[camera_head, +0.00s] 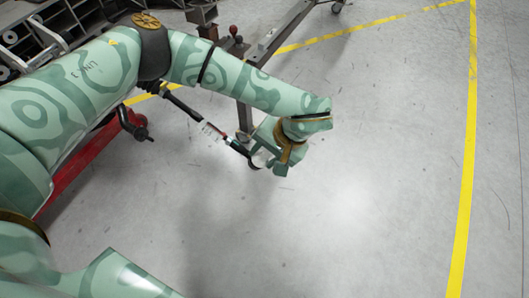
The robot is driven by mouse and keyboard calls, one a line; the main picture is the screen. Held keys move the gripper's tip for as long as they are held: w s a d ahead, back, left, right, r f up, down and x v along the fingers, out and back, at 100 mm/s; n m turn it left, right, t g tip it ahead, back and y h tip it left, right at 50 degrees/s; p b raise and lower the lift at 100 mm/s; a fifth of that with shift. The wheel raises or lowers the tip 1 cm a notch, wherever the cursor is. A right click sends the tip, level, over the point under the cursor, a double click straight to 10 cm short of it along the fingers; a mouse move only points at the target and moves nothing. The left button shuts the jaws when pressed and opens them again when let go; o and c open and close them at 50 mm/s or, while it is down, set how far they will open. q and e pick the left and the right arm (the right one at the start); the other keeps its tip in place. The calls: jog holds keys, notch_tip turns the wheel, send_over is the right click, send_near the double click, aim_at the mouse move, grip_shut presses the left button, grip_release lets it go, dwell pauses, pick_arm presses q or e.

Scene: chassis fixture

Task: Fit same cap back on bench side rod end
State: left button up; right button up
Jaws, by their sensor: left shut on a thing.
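A dark rod (183,105) with a pale labelled section (212,132) slants down and right from under my left arm. My left gripper is shut on a small part at that rod end, apparently the cap, which is mostly hidden by the fingers. I cannot tell whether the cap is seated on the rod or only against it. My right gripper is not in view.
A red beam (85,165) runs under my left arm, with a black fitting (133,125) beside it. A grey metal frame (281,30) with an upright post stands behind the gripper. Open grey floor with yellow lines (468,165) lies to the right.

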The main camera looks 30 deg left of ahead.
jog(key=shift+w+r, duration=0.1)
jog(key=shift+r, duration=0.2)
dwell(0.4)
pick_arm(q)
jog(key=o, duration=1.2)
jog(key=shift+o, duration=0.2)
jog(key=shift+p+v, duration=1.75)
jog(key=shift+v, duration=1.75)
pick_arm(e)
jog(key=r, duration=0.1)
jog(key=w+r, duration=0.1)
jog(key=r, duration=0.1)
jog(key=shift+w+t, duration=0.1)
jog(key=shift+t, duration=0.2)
